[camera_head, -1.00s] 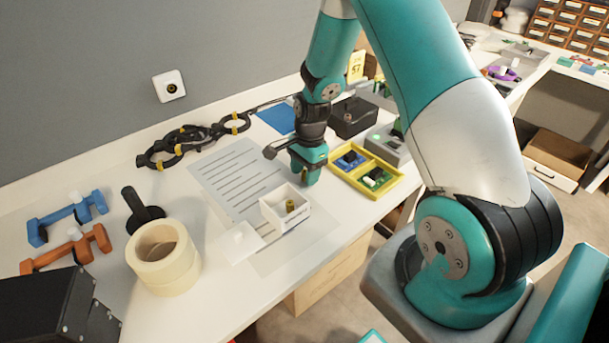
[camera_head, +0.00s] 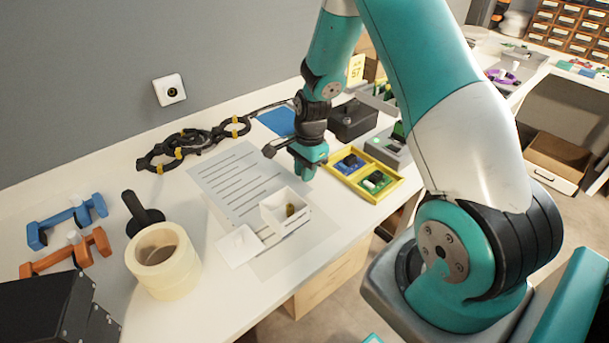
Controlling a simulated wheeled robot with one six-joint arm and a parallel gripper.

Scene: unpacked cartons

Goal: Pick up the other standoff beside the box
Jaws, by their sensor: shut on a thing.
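A small white open box (camera_head: 272,214) stands on the bench near its front edge. A flat white lid-like piece (camera_head: 238,246) lies just left of the box. My gripper (camera_head: 307,174) is behind and slightly right of the box, apart from it, pointing down. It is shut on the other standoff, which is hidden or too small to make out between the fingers.
A yellow tray (camera_head: 376,198) with blue and green boards lies right of my gripper. A printed sheet (camera_head: 235,180) lies left. A tape roll (camera_head: 163,260), blue clamp (camera_head: 67,220) and orange clamp (camera_head: 65,253) are further left. A black chain-like arm (camera_head: 185,146) is behind.

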